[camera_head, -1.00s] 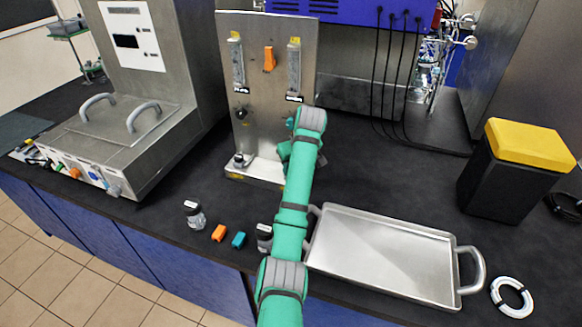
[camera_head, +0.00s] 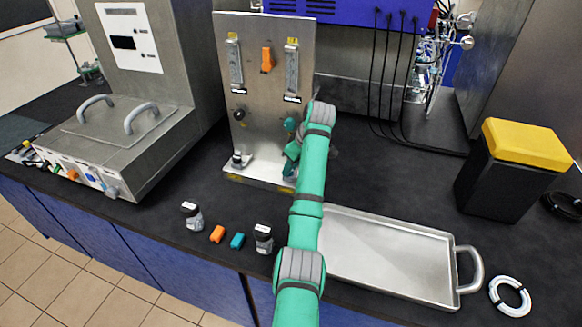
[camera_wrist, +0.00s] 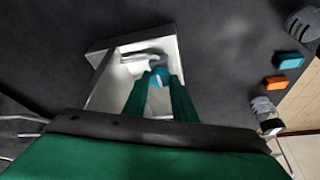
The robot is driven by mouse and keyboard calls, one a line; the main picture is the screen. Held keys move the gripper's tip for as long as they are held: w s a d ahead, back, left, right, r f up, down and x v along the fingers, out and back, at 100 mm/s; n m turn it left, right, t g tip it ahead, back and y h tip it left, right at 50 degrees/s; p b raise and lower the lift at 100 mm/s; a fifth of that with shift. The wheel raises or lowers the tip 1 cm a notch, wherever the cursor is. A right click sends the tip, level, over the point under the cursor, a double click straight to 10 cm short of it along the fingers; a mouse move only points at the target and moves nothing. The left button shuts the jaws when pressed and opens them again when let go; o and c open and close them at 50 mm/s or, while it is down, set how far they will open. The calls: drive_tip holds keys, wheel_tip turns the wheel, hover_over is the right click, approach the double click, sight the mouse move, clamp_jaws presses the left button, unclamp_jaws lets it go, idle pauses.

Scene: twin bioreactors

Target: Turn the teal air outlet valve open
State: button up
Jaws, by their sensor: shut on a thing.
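The upright metal panel (camera_head: 262,110) stands at the middle back of the bench, with two flow tubes and an orange part (camera_head: 267,59) on it. The teal valve (camera_head: 290,125) is low on the panel's right side, partly hidden by my arm. In the wrist view the teal valve (camera_wrist: 159,76) shows between the tips of my gripper (camera_wrist: 160,88), whose two green fingers are closed on it. My gripper (camera_head: 291,150) is small and mostly hidden in the head view. The valve's exact angle cannot be told.
A metal tray (camera_head: 390,255) lies right of my arm. Two small jars (camera_head: 192,215), an orange block (camera_head: 217,234) and a teal block (camera_head: 238,240) lie near the front edge. A black bin with a yellow lid (camera_head: 527,143) stands at right.

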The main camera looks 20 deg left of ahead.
drive_tip(key=o, duration=1)
drive_tip(key=shift+o, duration=0.2)
drive_tip(key=shift+r, duration=0.1)
drive_tip(key=v, duration=1)
drive_tip(key=shift+r, duration=0.25)
drive_tip(key=shift+d, duration=0.2)
